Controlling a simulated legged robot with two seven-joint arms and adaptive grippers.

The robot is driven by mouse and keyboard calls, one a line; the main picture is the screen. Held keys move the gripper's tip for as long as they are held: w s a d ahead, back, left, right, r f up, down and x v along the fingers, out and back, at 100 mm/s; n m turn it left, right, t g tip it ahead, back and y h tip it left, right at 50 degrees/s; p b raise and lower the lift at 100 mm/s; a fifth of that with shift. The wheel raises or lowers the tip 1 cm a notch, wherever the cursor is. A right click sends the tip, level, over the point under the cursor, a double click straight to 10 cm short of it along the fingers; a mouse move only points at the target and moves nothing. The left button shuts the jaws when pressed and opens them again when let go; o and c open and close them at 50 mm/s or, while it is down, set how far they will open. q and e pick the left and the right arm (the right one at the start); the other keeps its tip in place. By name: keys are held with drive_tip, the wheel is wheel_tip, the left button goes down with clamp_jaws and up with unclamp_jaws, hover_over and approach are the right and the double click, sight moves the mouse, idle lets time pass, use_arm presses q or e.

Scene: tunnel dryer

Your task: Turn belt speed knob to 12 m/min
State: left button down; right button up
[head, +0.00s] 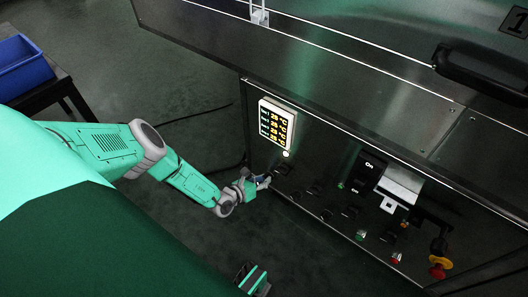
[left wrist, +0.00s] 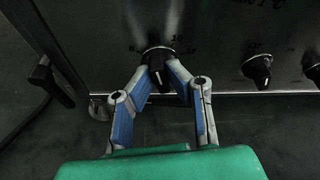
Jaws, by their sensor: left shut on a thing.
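The belt speed knob (left wrist: 157,62) is a dark round knob on the metal panel in the left wrist view, with small scale numbers around its upper edge. A "10" is legible above right of it; the others are hard to read. My left gripper (left wrist: 160,74) is shut on this knob, its blue-padded fingers on either side. I cannot tell which number the knob points at. In the head view my left gripper (head: 264,183) is at the panel's left end and largely covers the knob. What looks like my right gripper (head: 253,279) is at the bottom edge, away from the panel.
Other dark knobs (left wrist: 257,70) sit to the right on the panel. A lit temperature display (head: 277,124) is above. Switches, coloured buttons and a red-and-yellow emergency stop (head: 438,267) are farther right. A blue bin (head: 22,66) stands on a table at the left.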

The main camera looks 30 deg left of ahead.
use_arm(q)
drive_tip(key=shift+w+r+m+y+p, duration=0.25)
drive_tip(key=shift+m+y+p, duration=0.25)
drive_tip(key=shift+p, duration=0.7)
drive_tip(key=shift+d+r+m+y+p, duration=0.15)
drive_tip(key=shift+m+y+p, duration=0.15)
drive_tip(key=shift+m+p, duration=0.45)
drive_tip(key=shift+d+m+y+p, duration=0.1)
drive_tip(key=shift+m+y+p, duration=0.4)
drive_tip(key=shift+p, duration=0.1)
drive_tip(key=shift+d+f+m+y+p, duration=0.1)
drive_tip(key=shift+f+m+y+p, duration=0.15)
drive_tip(key=shift+m, duration=0.3)
drive_tip(key=shift+d+m+t+y, duration=0.1)
drive_tip(key=shift+m+t+y, duration=0.2)
drive_tip(key=shift+m+y, duration=0.3)
drive_tip(key=shift+d+f+m+y, duration=0.1)
drive_tip(key=shift+m+y, duration=0.25)
drive_tip(key=shift+m, duration=0.25)
drive_tip(key=shift+d+f+m+t+y+b, duration=0.15)
drive_tip(key=shift+m+t+y+b, duration=0.15)
drive_tip(key=shift+m+y+b, duration=0.45)
drive_tip(key=shift+d+f+m+t+b, duration=0.1)
drive_tip(key=shift+m+t+b, duration=0.2)
drive_tip(key=shift+m+b, duration=0.65)
drive_tip(key=shift+m, duration=0.4)
